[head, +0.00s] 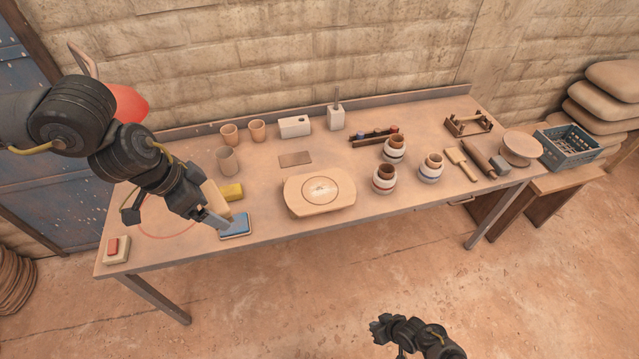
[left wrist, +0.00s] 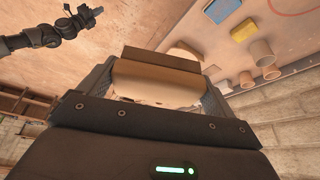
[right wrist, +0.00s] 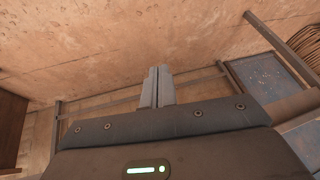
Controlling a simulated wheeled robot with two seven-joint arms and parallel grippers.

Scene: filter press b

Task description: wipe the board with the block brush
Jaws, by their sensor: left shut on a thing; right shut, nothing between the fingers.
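My left gripper (head: 222,212) is shut on a tan block (head: 214,198), which looks like the block brush. It is held over the left part of the table, beside the yellow block and the blue pad. In the left wrist view the block (left wrist: 155,82) sits between the fingers, with a browner strip along its far edge. A pale wooden board (head: 295,200) with a ring marked on its top lies at the table's front middle, right of the left gripper, apart from the brush. My right gripper (head: 378,328) is shut and empty, in front of the table; its closed fingers show in the right wrist view (right wrist: 157,88).
The blue pad (head: 235,226) and yellow block (head: 234,191) lie near the left gripper. A small block with a red top (head: 116,248) is at the left corner. Cups (head: 228,161), striped jars (head: 384,179) and a white box (head: 295,126) stand around the board.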

